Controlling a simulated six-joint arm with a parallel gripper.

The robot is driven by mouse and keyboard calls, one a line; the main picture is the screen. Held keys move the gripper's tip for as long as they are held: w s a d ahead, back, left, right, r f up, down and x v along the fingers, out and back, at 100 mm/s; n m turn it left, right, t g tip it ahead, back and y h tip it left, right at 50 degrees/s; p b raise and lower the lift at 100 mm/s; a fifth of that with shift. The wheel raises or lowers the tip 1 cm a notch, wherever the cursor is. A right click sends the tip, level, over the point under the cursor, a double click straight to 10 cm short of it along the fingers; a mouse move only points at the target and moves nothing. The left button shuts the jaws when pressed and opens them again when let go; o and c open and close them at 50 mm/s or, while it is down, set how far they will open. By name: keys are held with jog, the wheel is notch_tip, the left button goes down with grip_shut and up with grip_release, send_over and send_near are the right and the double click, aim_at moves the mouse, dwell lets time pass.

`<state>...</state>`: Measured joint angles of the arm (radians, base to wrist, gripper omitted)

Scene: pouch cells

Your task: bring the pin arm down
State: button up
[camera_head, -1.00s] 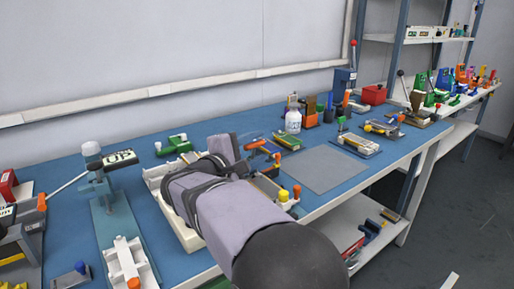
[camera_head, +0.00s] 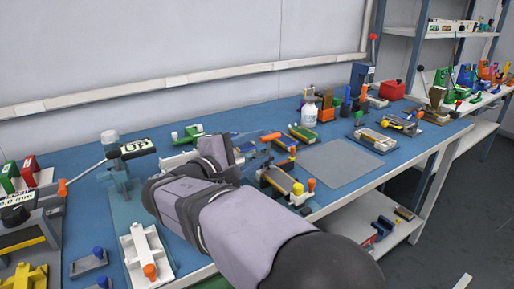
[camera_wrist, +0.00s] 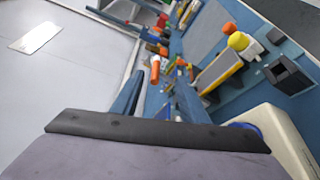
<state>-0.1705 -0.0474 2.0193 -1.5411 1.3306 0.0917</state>
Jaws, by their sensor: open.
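The pin arm is not clear to me. One candidate is the dark-grey fixture (camera_head: 278,181) with a long yellow-topped bar and yellow and orange knobs, right of my gripper; it also shows in the wrist view (camera_wrist: 220,72). My gripper is mostly hidden behind my wrist in the head view. In the wrist view its two blue fingers (camera_wrist: 158,100) stand apart, with nothing seen held between them.
A grey mat (camera_head: 342,165) lies clear to the right. A white bottle (camera_head: 310,112) and several small tools stand behind it. A white fixture (camera_head: 147,255) with an orange knob is at the front left. The bench's front edge (camera_head: 390,170) runs along the right.

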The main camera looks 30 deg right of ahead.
jog(key=shift+w+r, duration=0.1)
jog(key=shift+r, duration=0.1)
grip_shut()
jog(key=w+a+r+m+g+p, duration=0.6)
jog(key=w+m+g+p, duration=0.3)
jog(key=m+p, duration=1)
jog(key=p, duration=0.6)
jog(key=shift+a+r+p, duration=0.2)
jog(key=shift+a+p, duration=0.05)
jog(key=shift+p, duration=0.15)
